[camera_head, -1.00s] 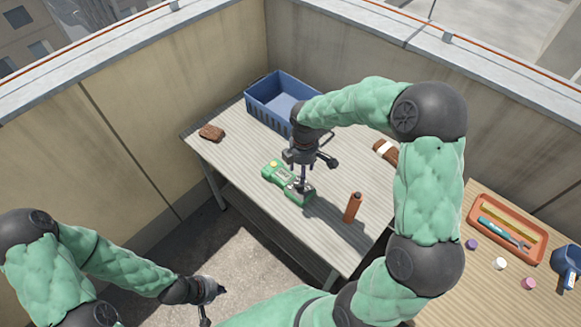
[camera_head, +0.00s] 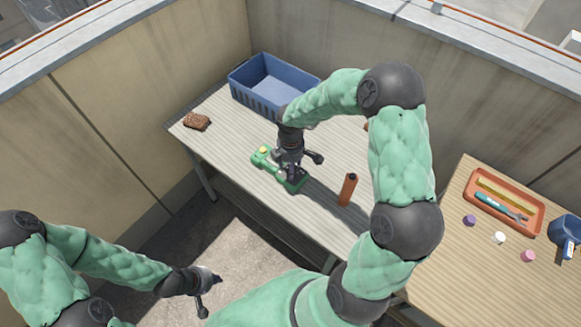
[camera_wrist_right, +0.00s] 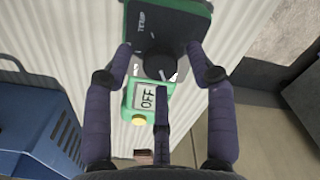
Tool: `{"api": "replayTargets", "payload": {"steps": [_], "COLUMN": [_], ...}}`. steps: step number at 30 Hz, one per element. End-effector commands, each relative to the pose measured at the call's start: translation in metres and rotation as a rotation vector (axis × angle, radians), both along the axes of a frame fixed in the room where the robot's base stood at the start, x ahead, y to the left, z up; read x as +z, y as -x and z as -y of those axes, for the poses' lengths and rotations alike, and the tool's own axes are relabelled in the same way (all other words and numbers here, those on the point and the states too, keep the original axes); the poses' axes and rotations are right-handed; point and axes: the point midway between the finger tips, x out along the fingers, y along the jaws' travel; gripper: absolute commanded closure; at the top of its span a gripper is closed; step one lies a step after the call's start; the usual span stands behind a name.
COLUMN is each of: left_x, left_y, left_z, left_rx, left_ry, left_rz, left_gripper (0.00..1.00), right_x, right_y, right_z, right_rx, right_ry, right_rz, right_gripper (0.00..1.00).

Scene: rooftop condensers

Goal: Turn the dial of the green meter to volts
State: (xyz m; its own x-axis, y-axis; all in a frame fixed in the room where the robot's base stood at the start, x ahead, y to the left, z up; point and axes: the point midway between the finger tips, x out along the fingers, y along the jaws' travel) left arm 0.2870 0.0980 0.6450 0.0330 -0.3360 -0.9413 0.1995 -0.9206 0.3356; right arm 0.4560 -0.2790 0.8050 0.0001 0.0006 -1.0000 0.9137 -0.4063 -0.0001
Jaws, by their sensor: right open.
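The green meter (camera_head: 263,156) lies on the slatted table, mostly hidden under my right gripper in the head view. In the right wrist view the meter (camera_wrist_right: 143,30) shows a dark face, a round black dial (camera_wrist_right: 159,66), a yellow button and a display (camera_wrist_right: 147,98) reading OFF. My right gripper (camera_head: 295,176) is over the dial end of the meter. Its fingers (camera_wrist_right: 160,75) are spread open around the dial, with no clear contact visible. My left gripper (camera_head: 212,291) hangs away from the table at lower left, its fingers apart and empty.
A blue crate (camera_head: 247,93) stands at the table's back, with a brown block (camera_head: 196,121) to its left. An orange-brown cylinder (camera_head: 347,190) stands upright right of the meter. A second table (camera_head: 450,255) at right holds an orange tray (camera_head: 480,201), small caps and a blue container (camera_head: 565,232).

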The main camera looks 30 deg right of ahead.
Motion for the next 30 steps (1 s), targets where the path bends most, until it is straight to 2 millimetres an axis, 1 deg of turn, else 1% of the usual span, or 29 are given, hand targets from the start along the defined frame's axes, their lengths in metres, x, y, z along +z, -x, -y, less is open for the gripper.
{"api": "replayTargets", "payload": {"steps": [3,10,11,12,14,15,16,23,30], "left_x": [-0.0012,-0.0008,-0.0008,-0.0008,-0.0008,-0.0008,-0.0009,-0.0009,-0.0014], "left_y": [-0.0002,-0.0002,-0.0002,-0.0002,-0.0002,-0.0002,-0.0002,-0.0002,0.0], "left_z": [0.0,-0.0001,-0.0001,-0.0001,-0.0001,-0.0001,0.0,0.0,0.0], "left_rx": [0.0,0.0,0.0,0.0,0.0,0.0,0.0,0.0,0.0], "left_ry": [0.0,0.0,0.0,0.0,0.0,0.0,0.0,0.0,0.0], "left_rz": [0.0,0.0,0.0,0.0,0.0,0.0,0.0,0.0,0.0], "left_gripper": [1.0,1.0,1.0,1.0,1.0,1.0,1.0,1.0,1.0], "right_x": [-0.0035,-0.0033,-0.0033,-0.0033,-0.0032,-0.0032,-0.0033,-0.0033,-0.0035], "right_y": [0.0,0.0002,0.0002,0.0003,0.0002,0.0003,0.0003,0.0004,0.0005], "right_z": [0.0001,0.0001,0.0001,0.0001,0.0001,0.0001,0.0001,0.0001,0.0001], "right_rx": [0.0,0.0,0.0,0.0,0.0,0.0,0.0,-0.006,-0.078], "right_ry": [0.0,0.0,0.0,0.0,0.0,0.0,0.0,0.0,0.0], "right_rz": [0.0,0.0,0.0,0.0,0.0,0.0,-0.001,-0.001,-0.001], "right_gripper": [0.43,0.43,0.52,0.63,0.8,0.91,1.0,1.0,1.0]}}
